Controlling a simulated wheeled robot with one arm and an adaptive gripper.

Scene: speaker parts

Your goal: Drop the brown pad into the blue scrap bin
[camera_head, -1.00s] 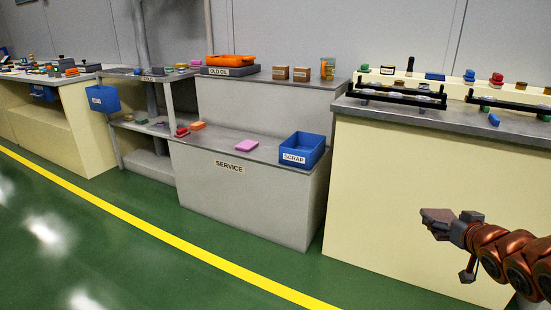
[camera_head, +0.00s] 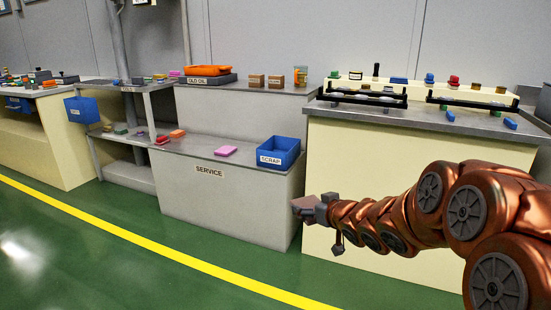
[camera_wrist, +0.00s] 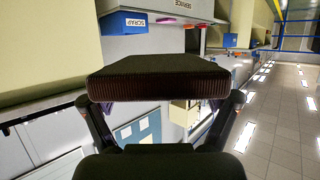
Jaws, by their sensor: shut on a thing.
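The brown pad (camera_wrist: 158,80) is held between the two fingers of my gripper (camera_wrist: 160,105) in the wrist view, where it looks dark and ribbed along its edge. In the head view my gripper (camera_head: 312,207) is shut on the brown pad (camera_head: 303,203), in front of the cream bench and lower than the service counter top. The blue scrap bin (camera_head: 279,153) stands on the right end of the service counter, up and left of my gripper and apart from it. The scrap bin also shows in the wrist view (camera_wrist: 124,23), at the upper left.
The grey service counter (camera_head: 205,195) also bears a pink pad (camera_head: 226,150) and red and orange pieces at its left. The cream bench (camera_head: 375,170) with black-railed racks stands right of it. Another blue bin (camera_head: 83,109) hangs at the left. Green floor in front is clear.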

